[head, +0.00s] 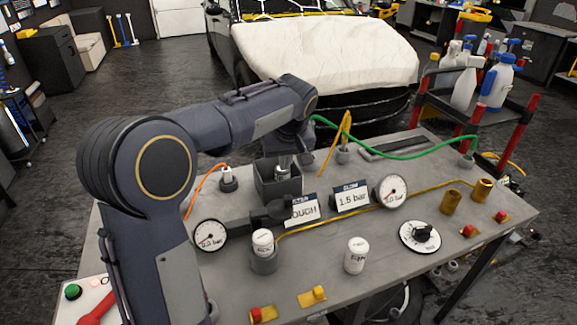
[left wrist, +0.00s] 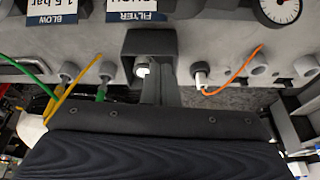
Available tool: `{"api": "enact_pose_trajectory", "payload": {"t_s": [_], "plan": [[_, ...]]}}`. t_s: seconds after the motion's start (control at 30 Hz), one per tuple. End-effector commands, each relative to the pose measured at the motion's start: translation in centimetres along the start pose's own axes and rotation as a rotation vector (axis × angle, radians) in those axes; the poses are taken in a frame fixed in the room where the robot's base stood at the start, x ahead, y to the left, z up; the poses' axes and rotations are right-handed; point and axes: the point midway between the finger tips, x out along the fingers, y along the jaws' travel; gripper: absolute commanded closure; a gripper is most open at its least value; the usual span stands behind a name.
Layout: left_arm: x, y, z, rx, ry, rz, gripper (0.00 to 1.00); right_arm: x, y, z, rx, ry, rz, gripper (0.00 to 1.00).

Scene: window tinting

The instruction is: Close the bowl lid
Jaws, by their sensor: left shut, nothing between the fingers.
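A dark grey box-shaped bowl (head: 278,186) stands on the grey bench behind the FILTER label; the left wrist view shows it too (left wrist: 150,40). My left gripper (head: 283,170) comes down at this bowl, with its metal fingertips low at the bowl's top. It is shut and empty. Whether it touches the bowl I cannot tell. A dark piece (head: 272,213) lies in front of the bowl, beside the label; I cannot tell whether it is the lid. My arm hides part of the area behind. My right gripper is not in view.
The bench (head: 345,290) carries a left gauge (head: 209,236), a right gauge (head: 392,192), two white-capped cylinders, a black dial (head: 421,235) and brass fittings. A bottle cart stands at the back right.

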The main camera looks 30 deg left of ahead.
Motion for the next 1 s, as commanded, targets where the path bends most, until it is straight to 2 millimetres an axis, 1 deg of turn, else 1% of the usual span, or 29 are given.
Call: {"api": "enact_pose_trajectory", "payload": {"t_s": [0.03,0.2,0.37,0.4,0.5,0.6,0.77,1.0], "plan": [[1.1,-0.1,0.0,0.001,-0.004,-0.005,1.00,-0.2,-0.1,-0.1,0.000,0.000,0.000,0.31],[4.8,-0.1,0.1,0.001,-0.005,-0.005,1.00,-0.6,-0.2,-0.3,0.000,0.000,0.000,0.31],[8.0,-0.1,0.1,0.002,-0.005,-0.004,1.00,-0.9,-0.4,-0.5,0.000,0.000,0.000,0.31],[7.2,0.1,0.9,0.004,-0.003,0.003,1.00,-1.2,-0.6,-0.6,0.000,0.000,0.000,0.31],[6.7,0.0,2.3,0.005,-0.002,0.003,1.00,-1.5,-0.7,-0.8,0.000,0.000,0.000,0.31],[6.4,0.0,3.2,0.003,-0.002,0.002,1.00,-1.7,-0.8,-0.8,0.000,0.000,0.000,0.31],[6.3,0.0,3.8,0.002,-0.001,0.002,1.00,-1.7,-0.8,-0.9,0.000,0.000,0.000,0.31],[6.4,0.0,3.8,0.001,-0.001,0.002,1.00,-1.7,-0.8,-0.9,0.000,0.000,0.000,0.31]]}}
